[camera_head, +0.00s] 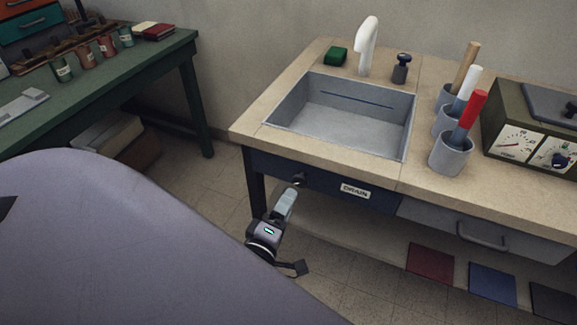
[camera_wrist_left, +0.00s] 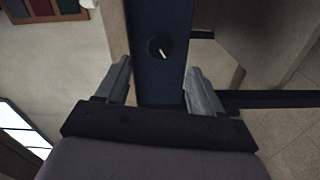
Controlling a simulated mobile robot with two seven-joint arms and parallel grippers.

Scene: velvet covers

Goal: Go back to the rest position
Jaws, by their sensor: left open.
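My left gripper (camera_head: 285,205) is in front of the sink bench, just below and in front of a dark knob (camera_head: 299,180) on its blue front panel. In the left wrist view my left gripper (camera_wrist_left: 160,88) has its two fingers apart with nothing between them. The knob (camera_wrist_left: 159,46), with a white pointer mark, shows beyond the fingertips, apart from them. A large part of my own body fills the lower left of the head view. My right gripper is not in view.
The bench (camera_head: 420,185) holds a sink (camera_head: 340,115), a white faucet (camera_head: 366,45), several grey cups (camera_head: 452,153) with coloured handles, and a gauge box (camera_head: 520,135). A green table (camera_head: 100,85) with jars stands left. Floor between them is clear.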

